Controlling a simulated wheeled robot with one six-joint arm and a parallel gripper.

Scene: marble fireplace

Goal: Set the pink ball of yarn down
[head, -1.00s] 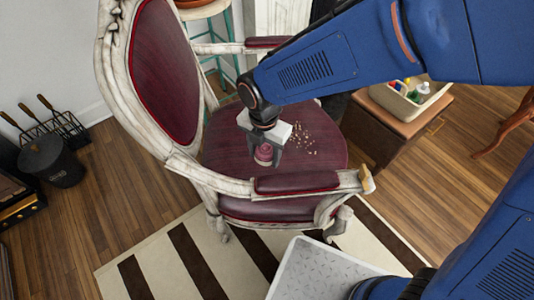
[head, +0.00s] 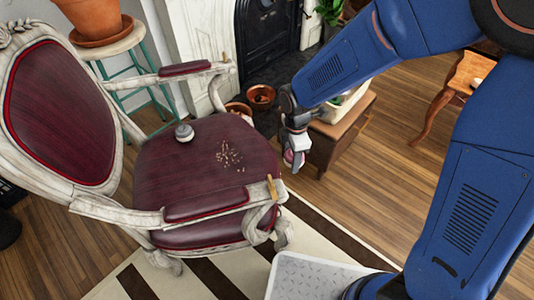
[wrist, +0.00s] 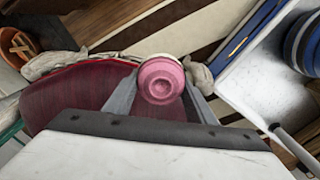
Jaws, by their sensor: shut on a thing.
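My gripper (head: 296,146) is to the right of the chair's seat, in front of a low wooden stand. It is shut on the pink ball of yarn (head: 289,156), which hangs below it in the air. In the wrist view the pink ball (wrist: 161,80) sits between the two fingers, with pale and pink rings facing the camera. Part of it is hidden by the fingers in the head view.
The armchair (head: 160,180) has a dark red seat with crumbs (head: 228,155) and a small grey round thing (head: 184,133). A clothespin-like piece (head: 272,188) is at the armrest's end. A low wooden stand (head: 335,135) holds a pale bin (head: 346,106). Wood floor is open to the right.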

